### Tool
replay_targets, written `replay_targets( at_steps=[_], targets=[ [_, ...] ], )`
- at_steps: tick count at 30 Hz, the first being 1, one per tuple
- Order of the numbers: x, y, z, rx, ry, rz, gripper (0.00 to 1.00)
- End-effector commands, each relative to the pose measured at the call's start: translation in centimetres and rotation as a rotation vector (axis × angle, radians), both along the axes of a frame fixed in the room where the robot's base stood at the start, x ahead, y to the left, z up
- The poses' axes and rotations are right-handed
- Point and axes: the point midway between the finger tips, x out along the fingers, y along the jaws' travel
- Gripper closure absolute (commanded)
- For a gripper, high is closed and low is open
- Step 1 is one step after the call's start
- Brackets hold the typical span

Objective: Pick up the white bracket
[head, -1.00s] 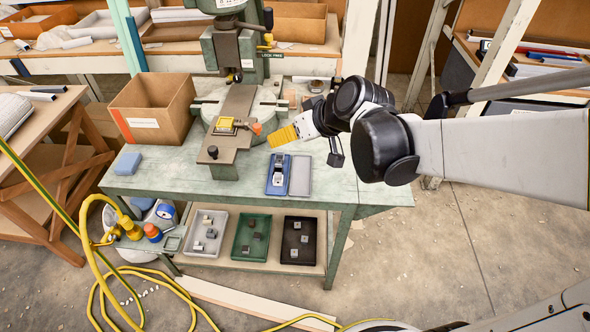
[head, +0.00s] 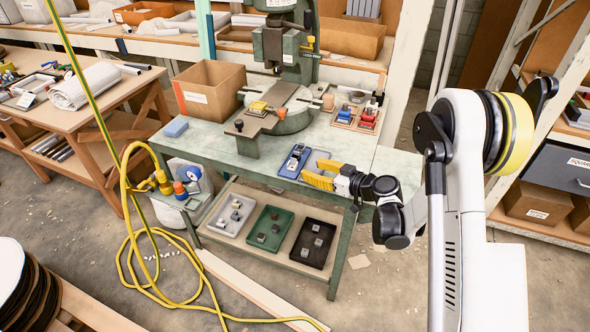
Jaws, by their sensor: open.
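My gripper (head: 320,175) has yellow fingers and points left, low over the right part of the green bench top (head: 350,147). It is open, with nothing visible between the fingers. It is just right of an open blue case (head: 289,174) holding small grey and pale parts. Small light and grey pieces lie in the grey tray (head: 227,231), the green tray (head: 258,227) and the black tray (head: 326,254) on the shelf below. They are too small for me to tell which thing is the white bracket.
The green press (head: 268,47) stands at the bench's back, with a cardboard box (head: 207,92) to its left. A wooden holder (head: 343,118) with red and blue items is behind my gripper. A yellow hose (head: 130,250) lies on the floor at left.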

Motion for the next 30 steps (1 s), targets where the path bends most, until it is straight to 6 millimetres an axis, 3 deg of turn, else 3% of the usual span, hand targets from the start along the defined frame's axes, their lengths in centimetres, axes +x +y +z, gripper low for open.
replay_targets(
  at_steps=[18,25,26,30],
  targets=[
    [5.0,6.0,-2.9,0.0,0.002,0.001,0.56],
    [5.3,6.3,-2.7,0.0,0.001,-0.001,0.56],
    [5.3,6.3,-2.7,0.0,0.001,-0.001,0.6],
    [5.3,6.3,-2.7,0.0,0.001,-0.001,1.0]
  ],
)
